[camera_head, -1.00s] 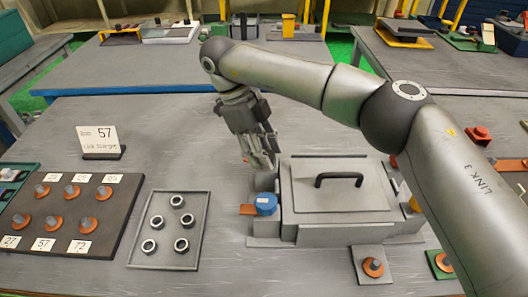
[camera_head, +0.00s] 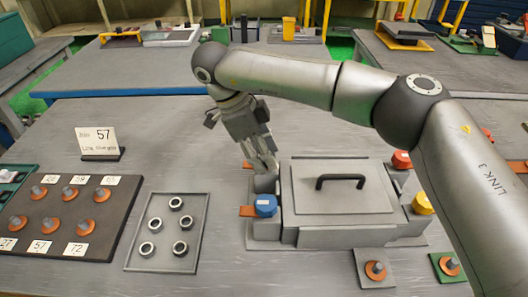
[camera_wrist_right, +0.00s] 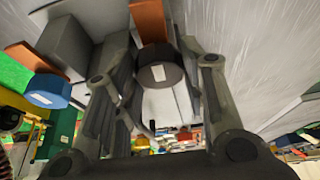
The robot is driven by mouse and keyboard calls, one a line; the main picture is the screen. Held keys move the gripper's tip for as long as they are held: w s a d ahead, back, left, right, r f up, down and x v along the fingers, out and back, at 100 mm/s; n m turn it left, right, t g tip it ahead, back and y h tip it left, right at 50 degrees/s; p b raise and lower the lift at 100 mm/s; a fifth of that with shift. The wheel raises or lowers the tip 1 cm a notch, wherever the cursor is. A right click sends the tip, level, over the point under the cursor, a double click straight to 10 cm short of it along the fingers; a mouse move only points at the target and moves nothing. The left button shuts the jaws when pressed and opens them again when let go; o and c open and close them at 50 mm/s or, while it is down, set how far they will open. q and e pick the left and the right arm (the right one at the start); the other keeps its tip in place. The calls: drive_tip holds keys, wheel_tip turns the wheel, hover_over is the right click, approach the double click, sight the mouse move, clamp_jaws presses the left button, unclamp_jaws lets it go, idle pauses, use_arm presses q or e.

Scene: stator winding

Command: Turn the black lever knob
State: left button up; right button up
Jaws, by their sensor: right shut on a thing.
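The black knob (camera_wrist_right: 160,68) with a small white label shows in the right wrist view, between the two fingers of my right gripper (camera_wrist_right: 158,78). The fingers are closed on its sides. A copper strip (camera_wrist_right: 149,22) runs out from behind the knob. In the head view my right gripper (camera_head: 266,163) reaches down at the far left corner of the grey box (camera_head: 342,201) and hides the knob there. My left gripper is not in view.
A blue knob (camera_head: 266,205) sits at the box's near left corner, close to my right gripper. A red knob (camera_head: 401,160) and a yellow knob (camera_head: 422,204) are on the box's right side. A tray of nuts (camera_head: 143,219) and a stud board (camera_head: 106,222) lie left.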

drive_tip(key=shift+s+a+f, duration=0.1)
drive_tip(key=shift+s+f, duration=0.1)
drive_tip(key=shift+f, duration=0.05)
drive_tip(key=o, duration=1)
drive_tip(key=shift+w, duration=0.1)
drive_tip(key=shift+r, duration=0.1)
drive_tip(key=shift+r, duration=0.15)
drive_tip(key=v, duration=1.1)
drive_tip(key=shift+a+r, duration=0.25)
drive_tip(key=shift+r, duration=0.05)
drive_tip(key=shift+r, duration=0.1)
